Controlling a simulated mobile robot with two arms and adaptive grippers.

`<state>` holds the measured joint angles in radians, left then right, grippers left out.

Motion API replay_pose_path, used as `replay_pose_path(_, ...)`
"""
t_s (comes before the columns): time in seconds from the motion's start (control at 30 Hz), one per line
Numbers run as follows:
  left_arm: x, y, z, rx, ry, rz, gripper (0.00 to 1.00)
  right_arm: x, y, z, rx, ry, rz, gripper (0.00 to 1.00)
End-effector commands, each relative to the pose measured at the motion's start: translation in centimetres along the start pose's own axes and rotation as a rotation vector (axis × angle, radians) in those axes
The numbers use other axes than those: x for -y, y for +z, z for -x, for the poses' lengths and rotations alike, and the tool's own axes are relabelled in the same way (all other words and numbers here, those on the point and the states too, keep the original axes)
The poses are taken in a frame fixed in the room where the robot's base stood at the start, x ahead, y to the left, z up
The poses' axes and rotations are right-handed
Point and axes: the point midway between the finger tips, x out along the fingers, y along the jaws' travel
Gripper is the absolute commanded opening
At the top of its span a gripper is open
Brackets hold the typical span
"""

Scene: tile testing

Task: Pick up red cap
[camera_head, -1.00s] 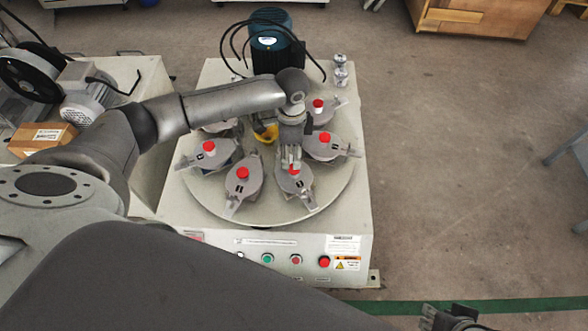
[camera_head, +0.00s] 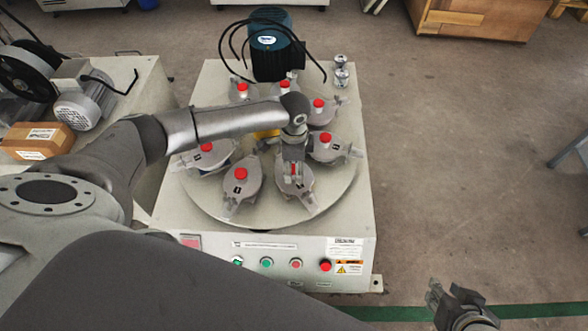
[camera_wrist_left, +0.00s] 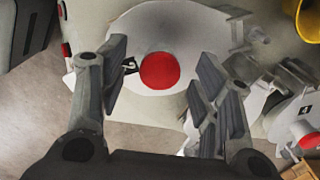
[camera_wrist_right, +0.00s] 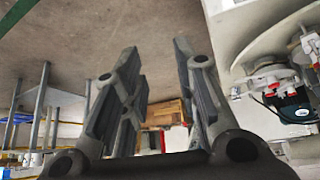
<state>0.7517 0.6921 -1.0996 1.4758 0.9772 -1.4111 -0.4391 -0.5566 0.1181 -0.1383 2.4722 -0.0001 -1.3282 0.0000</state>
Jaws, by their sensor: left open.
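A round red cap (camera_wrist_left: 160,71) sits on a grey fixture (camera_wrist_left: 155,25) in the left wrist view, between the fingers of my left gripper (camera_wrist_left: 158,75). The fingers are open, with a gap on both sides of the cap. In the head view my left gripper (camera_head: 293,172) is above the front fixture of the round turntable (camera_head: 262,212) and largely hides the cap there. Other red caps stand on the neighbouring fixtures, such as the front-left cap (camera_head: 241,174) and the right cap (camera_head: 325,137). My right gripper (camera_head: 440,296) is open and empty, away from the machine.
The machine's front panel (camera_head: 300,250) carries several buttons, one of them a large red button (camera_head: 326,266). A dark motor (camera_head: 275,45) with black cables stands at the back. A cardboard box (camera_head: 38,141) is on the left bench. Open floor (camera_head: 450,150) lies to the right.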

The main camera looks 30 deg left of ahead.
Motion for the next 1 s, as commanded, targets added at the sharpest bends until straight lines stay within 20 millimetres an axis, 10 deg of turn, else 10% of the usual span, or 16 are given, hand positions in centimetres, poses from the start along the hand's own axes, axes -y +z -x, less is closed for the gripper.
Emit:
replay_pose_path(0.37,0.0,0.0,0.0,0.000,0.000,0.000,0.25,0.0,0.0,0.0,0.001,0.000,0.000,0.29)
replay_pose_path(1.0,0.0,0.0,0.8,0.000,0.001,0.000,0.25,-0.2,1.7,0.5,0.078,0.003,-0.003,0.29)
